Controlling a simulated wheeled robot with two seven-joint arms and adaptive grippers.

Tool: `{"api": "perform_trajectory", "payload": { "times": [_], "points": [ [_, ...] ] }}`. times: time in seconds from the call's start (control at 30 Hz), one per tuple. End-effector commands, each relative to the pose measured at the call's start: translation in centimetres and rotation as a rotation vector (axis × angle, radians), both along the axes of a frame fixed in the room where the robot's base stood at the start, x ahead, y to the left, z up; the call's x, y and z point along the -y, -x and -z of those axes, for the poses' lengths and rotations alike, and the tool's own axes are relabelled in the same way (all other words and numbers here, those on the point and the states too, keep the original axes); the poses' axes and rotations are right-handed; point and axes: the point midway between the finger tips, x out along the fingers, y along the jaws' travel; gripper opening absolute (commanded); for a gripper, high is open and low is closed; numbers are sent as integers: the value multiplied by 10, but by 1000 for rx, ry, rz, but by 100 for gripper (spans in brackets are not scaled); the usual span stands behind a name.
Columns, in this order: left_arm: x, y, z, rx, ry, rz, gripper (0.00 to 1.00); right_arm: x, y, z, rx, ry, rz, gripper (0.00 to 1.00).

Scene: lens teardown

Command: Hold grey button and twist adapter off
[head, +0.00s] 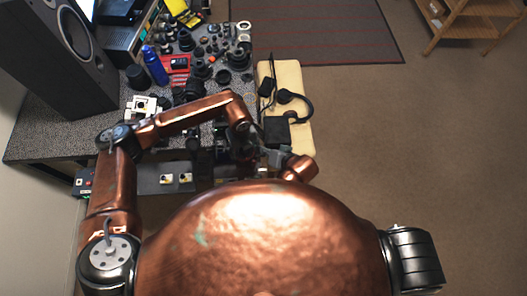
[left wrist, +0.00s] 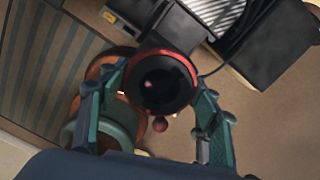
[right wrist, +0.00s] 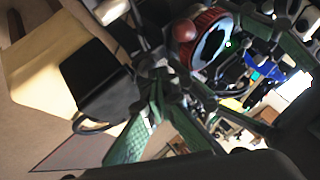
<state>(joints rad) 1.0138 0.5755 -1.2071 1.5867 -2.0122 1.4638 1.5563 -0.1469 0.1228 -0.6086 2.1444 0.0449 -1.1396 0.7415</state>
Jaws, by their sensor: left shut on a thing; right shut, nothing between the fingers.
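A black lens-like piece with a red ring (left wrist: 160,82) sits between the fingers of my left gripper (left wrist: 160,92), which is shut on it. A small dark red knob (left wrist: 158,123) shows just below the ring. In the right wrist view the red-ringed piece (right wrist: 207,40) shows its pale glass face, with the knob (right wrist: 184,30) at its left side. My right gripper (right wrist: 155,78) is shut and empty, close to the piece; I cannot tell whether it touches. In the head view both hands meet in front of the bench, partly hidden by arm links. I cannot make out a grey button.
A cream pad (head: 298,78) carries headphones (head: 296,104) and a black box (head: 277,131). The grey bench (head: 60,125) behind my left arm holds many lenses, a blue bottle (head: 155,66) and a speaker (head: 68,50).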

Motion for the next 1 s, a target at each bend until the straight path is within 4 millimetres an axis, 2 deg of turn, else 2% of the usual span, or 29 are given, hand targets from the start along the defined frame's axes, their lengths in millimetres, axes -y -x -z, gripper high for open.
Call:
{"api": "perform_trajectory", "payload": {
  "times": [0.1, 0.33, 0.57, 0.6, 0.87, 1.0],
  "points": [
    [0, 0, 0, -1, 1, -19, 32, 0, 1, 2, -4, 1, 0, 0],
    [0, 1, 0, -1, 2, -211, 32, 0, 1, 2, -4, 1, 0, 0],
    [0, 0, 0, 0, 1, -227, 32, 0, 1, 2, -4, 1, 0, 0],
    [0, 0, 0, 0, 1, -227, 60, 0, 1, 2, -4, 1, 0, 0],
    [0, 0, 0, 0, 1, -225, 78, 0, 1, 2, -4, 2, -1, 0],
    [0, 0, 0, 0, 1, -225, 78, 0, 1, 2, -4, 2, -1, 0]
  ]
}}
